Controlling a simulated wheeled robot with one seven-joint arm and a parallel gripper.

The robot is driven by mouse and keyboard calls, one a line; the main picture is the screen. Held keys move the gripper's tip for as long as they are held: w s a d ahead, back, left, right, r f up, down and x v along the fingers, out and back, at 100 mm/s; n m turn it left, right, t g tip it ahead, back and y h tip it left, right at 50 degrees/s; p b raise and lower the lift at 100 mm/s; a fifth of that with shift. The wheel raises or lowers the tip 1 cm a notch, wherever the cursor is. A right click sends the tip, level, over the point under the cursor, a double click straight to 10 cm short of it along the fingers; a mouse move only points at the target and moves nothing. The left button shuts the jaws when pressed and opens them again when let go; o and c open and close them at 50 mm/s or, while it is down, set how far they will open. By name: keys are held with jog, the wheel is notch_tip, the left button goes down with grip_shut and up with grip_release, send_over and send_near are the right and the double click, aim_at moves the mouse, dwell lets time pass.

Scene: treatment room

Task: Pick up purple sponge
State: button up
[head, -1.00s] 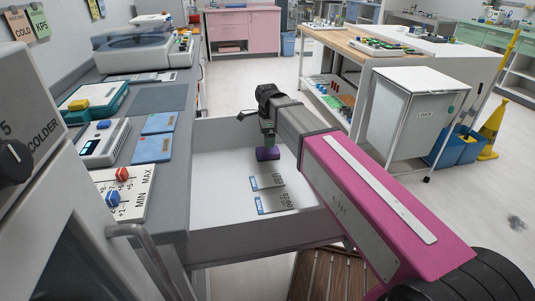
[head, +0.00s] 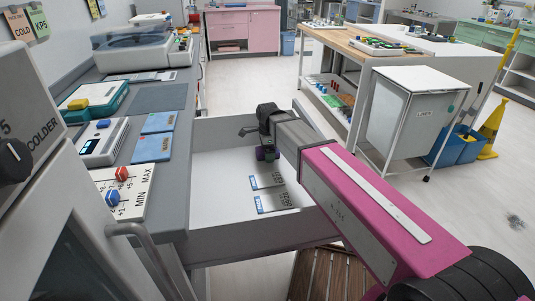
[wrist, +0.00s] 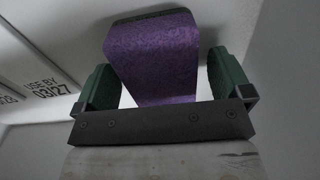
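The purple sponge (wrist: 152,55) stands out between the two green fingers of my gripper (wrist: 165,88) in the wrist view. Gaps show between its lower part and both fingers, so my gripper appears open around it. In the head view, my gripper (head: 266,153) points down into the white open drawer (head: 215,215). Only a little of the sponge shows there, low between the fingers. Whether its underside touches the drawer floor is hidden.
Two grey labelled packets (head: 276,201) lie on the drawer floor, nearer than the sponge. The drawer walls surround my gripper. The counter (head: 172,205) with blue packs (head: 153,147) is on the left; a white linen cart (head: 405,115) stands right.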

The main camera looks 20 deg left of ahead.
jog(key=c, duration=0.8)
jog(key=shift+r, duration=0.15)
jog(key=shift+r, duration=0.5)
notch_tip(320, 180, up, 2)
jog(key=shift+r, duration=0.2)
jog(key=s+d+r, duration=0.2)
jog(key=s, duration=0.1)
jog(key=s+d+r, duration=0.2)
jog(key=s+r, duration=0.1)
jog(key=s+d+r, duration=0.2)
jog(key=s, duration=0.1)
jog(key=shift+s+d+r, duration=0.2)
jog(key=shift+s, duration=0.2)
